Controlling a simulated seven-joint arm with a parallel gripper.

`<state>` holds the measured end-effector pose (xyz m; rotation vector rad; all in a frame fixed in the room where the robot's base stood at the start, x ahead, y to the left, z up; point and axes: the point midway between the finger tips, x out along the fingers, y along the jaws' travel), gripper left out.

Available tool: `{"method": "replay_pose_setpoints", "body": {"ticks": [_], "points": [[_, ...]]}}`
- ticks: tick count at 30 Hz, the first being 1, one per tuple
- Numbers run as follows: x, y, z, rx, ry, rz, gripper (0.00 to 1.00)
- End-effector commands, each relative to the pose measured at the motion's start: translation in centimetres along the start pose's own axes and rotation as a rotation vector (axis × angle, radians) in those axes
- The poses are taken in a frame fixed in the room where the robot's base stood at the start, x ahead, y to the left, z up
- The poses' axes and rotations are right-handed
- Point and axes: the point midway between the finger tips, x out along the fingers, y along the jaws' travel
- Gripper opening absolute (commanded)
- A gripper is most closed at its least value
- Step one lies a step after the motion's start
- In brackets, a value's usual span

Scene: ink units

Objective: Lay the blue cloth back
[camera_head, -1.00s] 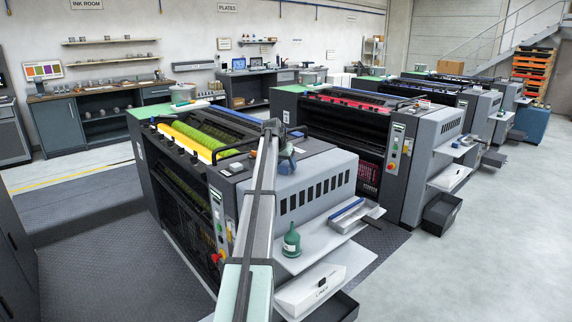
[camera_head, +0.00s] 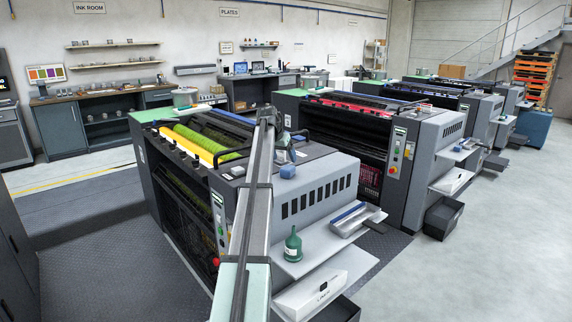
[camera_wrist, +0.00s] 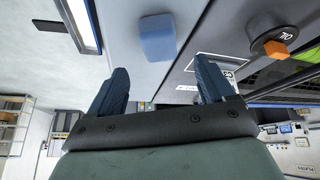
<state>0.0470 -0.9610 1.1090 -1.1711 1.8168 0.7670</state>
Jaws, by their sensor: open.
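The blue cloth (camera_head: 287,171) appears as a small folded pad on the grey top of the nearest press (camera_head: 315,180), near its top edge. In the wrist view the cloth (camera_wrist: 157,37) lies flat on the grey surface, beyond the fingertips and roughly centred between them. My gripper (camera_wrist: 161,78) is open, with its two dark blue fingers spread and nothing between them. It is apart from the cloth. In the head view the arm partly hides the gripper, which is just above and behind the cloth.
An orange-topped knob (camera_wrist: 277,49) stands on the press at the right of the wrist view. A green bottle (camera_head: 293,244) and a grey tray (camera_head: 350,222) are on the side shelf below. Bare press top surrounds the cloth.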

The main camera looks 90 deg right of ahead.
Motion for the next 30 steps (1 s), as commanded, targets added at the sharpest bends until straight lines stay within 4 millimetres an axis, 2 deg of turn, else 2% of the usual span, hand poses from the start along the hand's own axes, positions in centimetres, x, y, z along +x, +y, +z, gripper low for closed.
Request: {"method": "replay_pose_setpoints", "body": {"ticks": [3,10,30], "points": [[-2.1,0.0,0.0,0.000,0.002,-0.001,0.82],[-4.3,0.0,0.0,0.000,0.001,0.000,0.82],[-4.9,0.0,0.0,0.000,0.000,0.000,0.82]]}}
